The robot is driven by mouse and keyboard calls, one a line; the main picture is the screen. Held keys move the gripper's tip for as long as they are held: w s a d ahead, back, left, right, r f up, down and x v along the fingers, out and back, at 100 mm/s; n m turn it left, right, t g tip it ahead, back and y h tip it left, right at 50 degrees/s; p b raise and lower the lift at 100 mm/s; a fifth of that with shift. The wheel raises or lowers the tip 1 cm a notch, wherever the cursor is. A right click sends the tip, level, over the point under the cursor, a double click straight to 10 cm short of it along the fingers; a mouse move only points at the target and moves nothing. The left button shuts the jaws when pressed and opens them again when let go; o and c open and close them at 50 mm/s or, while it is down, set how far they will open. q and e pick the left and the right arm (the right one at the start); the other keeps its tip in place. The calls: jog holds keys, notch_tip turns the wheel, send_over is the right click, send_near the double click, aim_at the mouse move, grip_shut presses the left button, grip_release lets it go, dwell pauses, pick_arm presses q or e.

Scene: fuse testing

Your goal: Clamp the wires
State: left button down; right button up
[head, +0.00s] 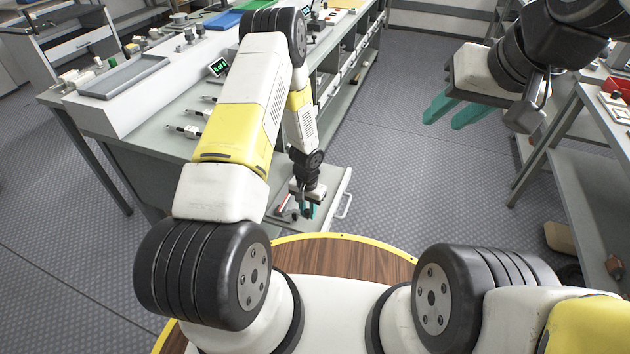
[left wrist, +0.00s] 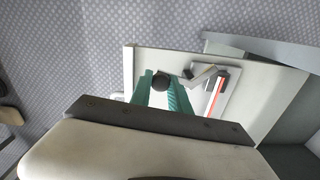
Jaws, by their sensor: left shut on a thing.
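My left gripper (head: 306,210) is low at the table's front, over a pulled-out light drawer or shelf (head: 335,184). In the left wrist view its green fingers (left wrist: 161,88) are closed around a round black knob (left wrist: 161,82). A bent metal lever (left wrist: 197,76) runs from near the knob to a small fixture (left wrist: 219,82) with a red strip. The fixture also shows in the head view (head: 284,207), partly hidden by the gripper. I cannot make out the wires at the fixture. My right gripper (head: 454,112) is raised over the floor at the right, empty, its green fingers apart.
A long workbench (head: 178,148) at the left carries a grey tray (head: 124,76), a small lit display (head: 219,67) and several small connectors. The drawer has a white handle (head: 345,206). A second table (head: 590,125) stands at the right. The floor between is open.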

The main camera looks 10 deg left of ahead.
pick_arm(q)
jog(key=m, duration=0.1)
jog(key=s+a+m, duration=0.1)
jog(key=m, duration=0.1)
jog(key=shift+s+m, duration=0.2)
jog(key=shift+m, duration=0.1)
jog(key=shift+s+a+m, duration=0.25)
jog(key=shift+a+m, duration=0.1)
jog(key=shift+m, duration=0.55)
jog(key=shift+s+a+m, duration=0.25)
jog(key=shift+a+m, duration=0.05)
jog(key=shift+m, duration=0.6)
jog(key=c, duration=1.2)
grip_release()
jog(key=shift+s, duration=0.1)
jog(key=shift+c, duration=0.2)
jog(key=shift+r, duration=0.1)
notch_tip(320, 180, up, 8)
